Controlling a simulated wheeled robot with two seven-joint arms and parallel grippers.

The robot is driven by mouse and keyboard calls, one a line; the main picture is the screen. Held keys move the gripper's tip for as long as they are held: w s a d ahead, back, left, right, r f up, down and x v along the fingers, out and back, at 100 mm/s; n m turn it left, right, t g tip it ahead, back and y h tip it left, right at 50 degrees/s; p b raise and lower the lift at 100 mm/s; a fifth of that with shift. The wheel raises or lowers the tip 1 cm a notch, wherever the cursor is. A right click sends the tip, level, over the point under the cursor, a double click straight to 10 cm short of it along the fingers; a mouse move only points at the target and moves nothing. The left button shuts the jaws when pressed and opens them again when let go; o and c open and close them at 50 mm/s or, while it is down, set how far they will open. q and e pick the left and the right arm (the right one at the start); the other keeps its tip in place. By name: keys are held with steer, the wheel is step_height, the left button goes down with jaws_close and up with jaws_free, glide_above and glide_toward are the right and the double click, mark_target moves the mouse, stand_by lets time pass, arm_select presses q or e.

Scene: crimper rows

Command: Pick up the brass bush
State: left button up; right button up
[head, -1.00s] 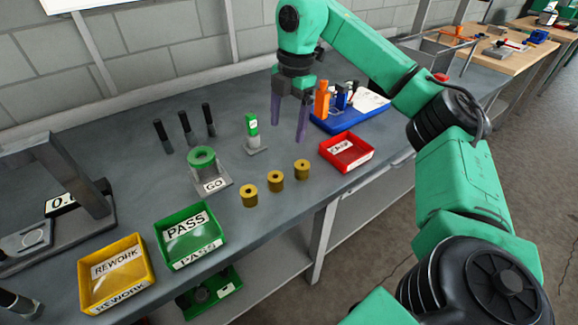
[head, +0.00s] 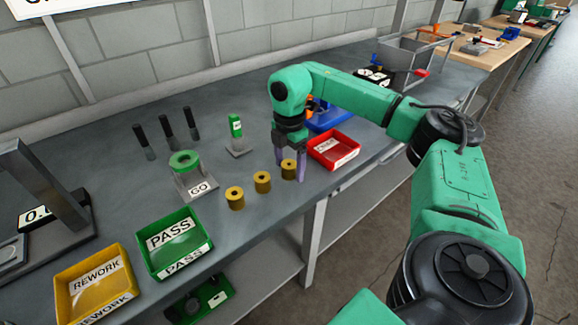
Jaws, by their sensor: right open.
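Three brass bushes stand in a slanting row on the grey bench in the head view: a left one (head: 235,198), a middle one (head: 262,182) and a right one (head: 288,170). My right gripper (head: 289,169) points down at the right bush, with its purple fingers open. One finger shows to the left of that bush and one to its right. I cannot tell how far down the fingers reach around it. My left gripper is not in view.
A red tray (head: 318,152) stands close to the right of my right gripper. A green GO gauge (head: 186,160), a green PASS tray (head: 207,245) and a yellow REWORK tray (head: 127,290) are to the left. The bench's front edge is near the bushes.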

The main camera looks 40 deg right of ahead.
jaws_close()
